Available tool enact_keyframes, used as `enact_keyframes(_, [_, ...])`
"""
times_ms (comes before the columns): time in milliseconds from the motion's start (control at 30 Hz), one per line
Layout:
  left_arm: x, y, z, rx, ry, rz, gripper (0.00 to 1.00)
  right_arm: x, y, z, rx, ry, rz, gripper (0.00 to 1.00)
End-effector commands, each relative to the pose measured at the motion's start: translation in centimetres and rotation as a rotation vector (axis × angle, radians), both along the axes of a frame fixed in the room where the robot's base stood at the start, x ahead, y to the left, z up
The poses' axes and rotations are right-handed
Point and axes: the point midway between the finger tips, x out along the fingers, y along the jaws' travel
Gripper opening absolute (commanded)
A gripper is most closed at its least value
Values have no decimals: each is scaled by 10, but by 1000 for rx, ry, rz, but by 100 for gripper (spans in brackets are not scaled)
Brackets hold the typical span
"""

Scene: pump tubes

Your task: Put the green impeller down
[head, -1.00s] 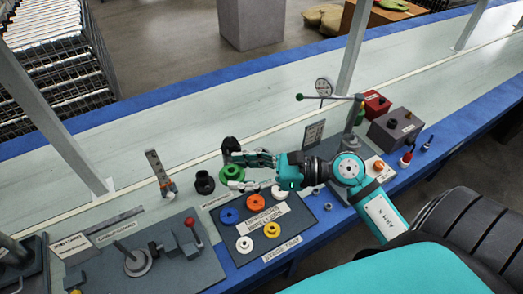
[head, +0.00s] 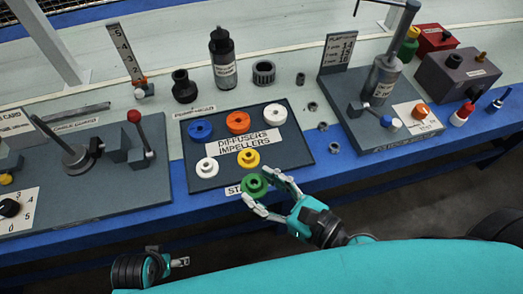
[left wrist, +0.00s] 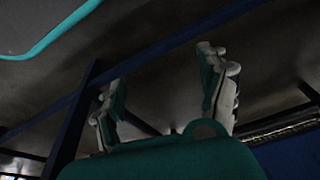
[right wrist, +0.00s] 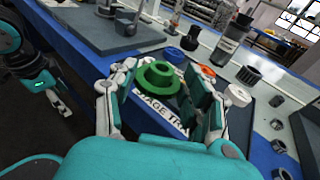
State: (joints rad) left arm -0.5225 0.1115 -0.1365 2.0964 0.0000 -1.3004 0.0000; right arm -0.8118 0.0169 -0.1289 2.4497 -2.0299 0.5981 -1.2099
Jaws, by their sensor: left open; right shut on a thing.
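The green impeller (head: 254,185) is a round flanged part with a raised hub. My right gripper (head: 267,196) is shut on it at the front edge of the stage tray (head: 206,183). In the right wrist view the impeller (right wrist: 158,79) sits between the two fingers, partly covering the tray label. I cannot tell whether it touches the tray. The tray holds a blue part (head: 200,130), an orange one (head: 238,121), a white one (head: 275,113), another white one (head: 207,167) and a yellow one (head: 248,158). My left gripper (left wrist: 165,95) is open and empty, low beside the bench.
Behind the tray stand a black bottle (head: 223,62), a dark fitting (head: 184,88) and a toothed ring (head: 264,72). A lever fixture (head: 75,158) is at left. A press stand (head: 384,80) is at right. Small nuts lie right of the tray.

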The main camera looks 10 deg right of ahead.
Motion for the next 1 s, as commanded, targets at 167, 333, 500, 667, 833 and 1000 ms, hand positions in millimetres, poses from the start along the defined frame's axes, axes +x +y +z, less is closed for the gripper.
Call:
enact_keyframes(167, [0,1,6,0,-9,1,76,2,-2,-11,-4,-5,-19,19])
enact_keyframes(333, [-1,1,15,0,-14,2,76,30,-27,-13,-7,-10,-20,19])
enact_keyframes(500, [-2,1,27,0,-20,2,76,64,-58,-17,-6,-8,-21,19])
enact_keyframes(667, [-5,2,42,-1,-28,3,76,93,-85,-22,-6,-6,-20,19])
enact_keyframes(833, [-8,2,53,-1,-33,4,76,112,-103,-24,-3,-4,-19,19])
enact_keyframes(1000, [-10,3,62,-1,-40,6,76,116,-107,-31,-1,0,-19,19])
